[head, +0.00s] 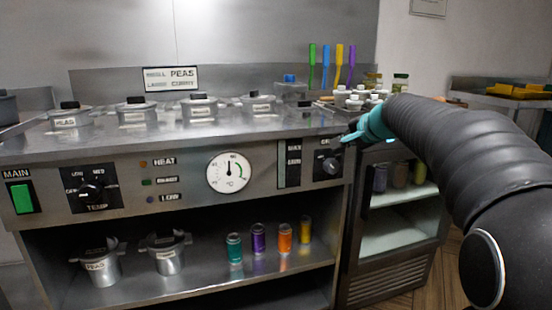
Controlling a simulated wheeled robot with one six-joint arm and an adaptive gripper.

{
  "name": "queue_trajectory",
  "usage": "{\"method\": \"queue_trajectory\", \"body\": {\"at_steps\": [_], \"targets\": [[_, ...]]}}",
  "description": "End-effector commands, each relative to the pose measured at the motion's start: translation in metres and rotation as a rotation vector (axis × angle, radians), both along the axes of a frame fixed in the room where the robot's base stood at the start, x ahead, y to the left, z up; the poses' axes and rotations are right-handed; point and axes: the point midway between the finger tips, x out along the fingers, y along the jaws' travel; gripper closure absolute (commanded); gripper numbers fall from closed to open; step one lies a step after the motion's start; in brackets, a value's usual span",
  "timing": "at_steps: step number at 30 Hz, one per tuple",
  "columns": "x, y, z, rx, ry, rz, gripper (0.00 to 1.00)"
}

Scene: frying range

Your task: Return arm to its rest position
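My gripper (350,136) is the teal part at the end of my black arm, which reaches in from the right side of the head view. It is at the front right of the frying range (130,150), just above and right of a black knob (331,165) on the control panel. I cannot tell whether it touches the panel. Its fingers are small and seen from behind, so their opening is unclear. No held object shows.
Lidded pots (137,112) stand along the range top. Small white-capped jars (355,102) and upright coloured utensils (326,68) are behind my gripper. Pots and coloured cans (258,239) sit on the shelf below. An open-fronted cabinet (395,240) stands below my arm.

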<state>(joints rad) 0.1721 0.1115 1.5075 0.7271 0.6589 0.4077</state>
Motion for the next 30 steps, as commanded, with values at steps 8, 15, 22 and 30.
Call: {"method": "queue_trajectory", "body": {"at_steps": [8,15,22,30], "targets": [[-0.076,0.007,-0.077,-0.273,0.161,0.172,1.00],[-0.205,0.014,-0.145,-0.578,0.322,0.413,1.00],[-0.316,0.013,-0.190,-0.787,0.413,0.586,1.00],[-0.399,0.012,-0.217,-0.918,0.413,0.652,1.00]]}}
